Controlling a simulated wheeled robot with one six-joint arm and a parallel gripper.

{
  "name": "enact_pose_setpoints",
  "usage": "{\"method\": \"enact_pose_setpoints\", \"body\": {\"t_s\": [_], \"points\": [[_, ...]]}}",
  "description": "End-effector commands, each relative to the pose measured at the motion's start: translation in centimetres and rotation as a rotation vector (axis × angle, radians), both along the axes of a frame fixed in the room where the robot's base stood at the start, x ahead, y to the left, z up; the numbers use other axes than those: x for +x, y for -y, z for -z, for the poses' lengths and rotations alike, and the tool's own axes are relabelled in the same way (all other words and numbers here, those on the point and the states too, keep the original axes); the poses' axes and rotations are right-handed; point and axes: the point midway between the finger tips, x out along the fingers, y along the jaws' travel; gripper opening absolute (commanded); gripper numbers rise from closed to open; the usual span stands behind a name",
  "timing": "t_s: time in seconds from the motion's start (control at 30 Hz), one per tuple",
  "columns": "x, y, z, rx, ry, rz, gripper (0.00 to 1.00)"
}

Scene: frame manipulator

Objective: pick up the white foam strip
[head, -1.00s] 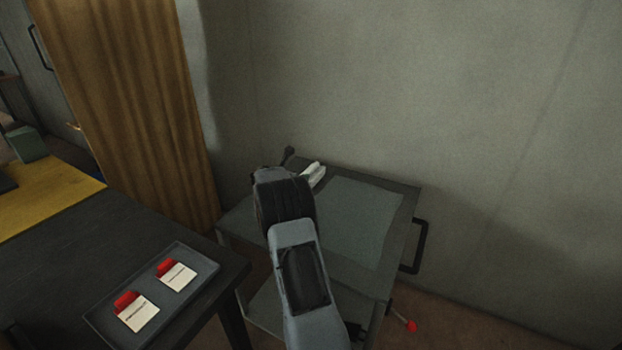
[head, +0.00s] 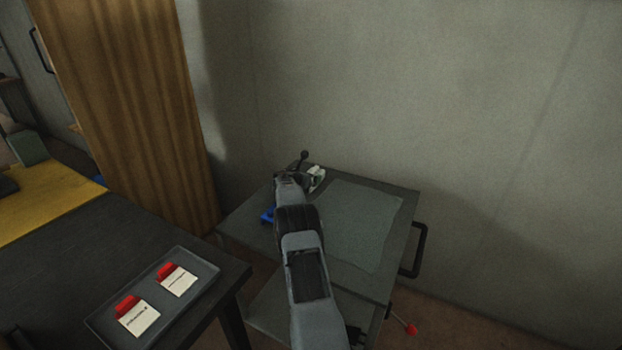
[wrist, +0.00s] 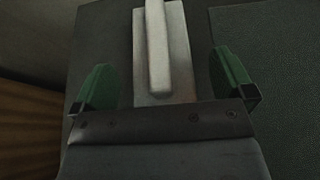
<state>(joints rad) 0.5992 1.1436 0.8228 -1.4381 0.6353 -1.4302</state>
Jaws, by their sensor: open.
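The white foam strip (wrist: 157,45) shows in the wrist view as a narrow, rounded white bar lying along a wider pale flat piece (wrist: 181,60). In the head view the white strip (head: 317,177) is at the back of the grey cart top, partly hidden by my arm. My gripper (wrist: 164,84) is open, with one green fingertip on each side of the strip and the pale piece. There is a gap on both sides, and no finger touches the strip. How high the fingers are above the cart top is hard to tell.
A grey-green mat (head: 362,222) covers the right of the cart top (head: 240,223). A blue item (head: 267,215) sits left of my arm. The wall (head: 450,100) is close behind. A dark table with a tray (head: 200,300) of red-and-white cards stands at left.

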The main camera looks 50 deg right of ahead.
Motion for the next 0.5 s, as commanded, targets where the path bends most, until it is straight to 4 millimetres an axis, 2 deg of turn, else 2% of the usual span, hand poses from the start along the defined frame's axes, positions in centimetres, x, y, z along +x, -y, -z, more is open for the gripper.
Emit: {"method": "enact_pose_setpoints", "body": {"t_s": [0.2,0.5], "points": [[0.5,1.4,0.6,0.0,0.001,0.0,1.0],[0.6,1.9,0.8,0.0,0.001,-0.001,1.0]]}}
